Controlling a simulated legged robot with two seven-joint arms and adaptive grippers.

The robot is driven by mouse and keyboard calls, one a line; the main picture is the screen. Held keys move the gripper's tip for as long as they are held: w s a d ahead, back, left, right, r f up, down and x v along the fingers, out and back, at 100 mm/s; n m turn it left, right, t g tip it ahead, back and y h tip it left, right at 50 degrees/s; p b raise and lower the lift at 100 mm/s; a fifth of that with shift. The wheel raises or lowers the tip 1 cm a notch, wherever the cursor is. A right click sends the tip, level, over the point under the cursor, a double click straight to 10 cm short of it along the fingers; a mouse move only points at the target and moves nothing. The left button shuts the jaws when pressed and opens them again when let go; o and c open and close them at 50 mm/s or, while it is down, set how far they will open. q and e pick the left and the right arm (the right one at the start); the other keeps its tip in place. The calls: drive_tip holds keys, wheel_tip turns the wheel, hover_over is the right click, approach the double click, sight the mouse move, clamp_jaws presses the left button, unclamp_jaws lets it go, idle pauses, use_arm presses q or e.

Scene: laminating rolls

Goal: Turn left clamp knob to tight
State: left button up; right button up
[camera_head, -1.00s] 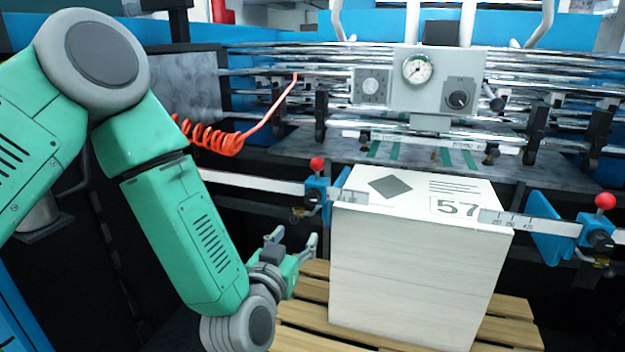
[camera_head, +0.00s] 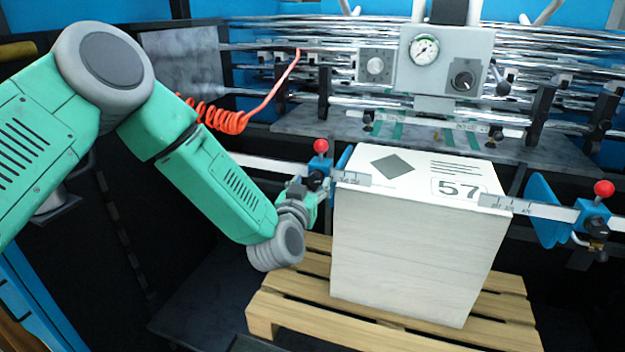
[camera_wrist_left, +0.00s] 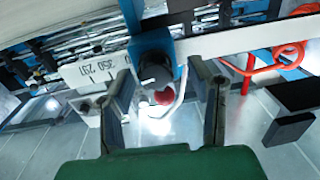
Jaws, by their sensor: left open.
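The left clamp (camera_head: 325,168) is a blue block on a metal ruler bar, with a red ball handle (camera_head: 320,146) on top. Its black knob (camera_head: 315,181) faces the front, and the knob also shows in the left wrist view (camera_wrist_left: 154,77). My left gripper (camera_head: 298,187) is beside the clamp's left front. In the left wrist view its open fingers (camera_wrist_left: 160,74) stand on either side of the knob in the picture. Contact with the knob cannot be told. The knob's tight or loose marking is not readable. My right gripper is out of view.
A white stack marked 57 (camera_head: 415,245) stands on a wooden pallet (camera_head: 275,310), right of my gripper. The right clamp (camera_head: 590,218) is at the far right. A coiled red hose (camera_head: 225,118) hangs behind my left arm. Rollers and a gauge panel (camera_head: 445,60) are behind.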

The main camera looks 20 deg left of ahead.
use_arm(q)
drive_tip(key=shift+w, duration=0.35)
drive_tip(key=shift+d, duration=0.45)
clamp_jaws()
drive_tip(key=shift+a, duration=0.1)
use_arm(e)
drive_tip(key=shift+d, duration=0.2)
use_arm(q)
drive_tip(key=shift+a+m, duration=0.15)
drive_tip(key=shift+m, duration=0.95)
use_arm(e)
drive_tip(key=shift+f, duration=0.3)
use_arm(q)
unclamp_jaws()
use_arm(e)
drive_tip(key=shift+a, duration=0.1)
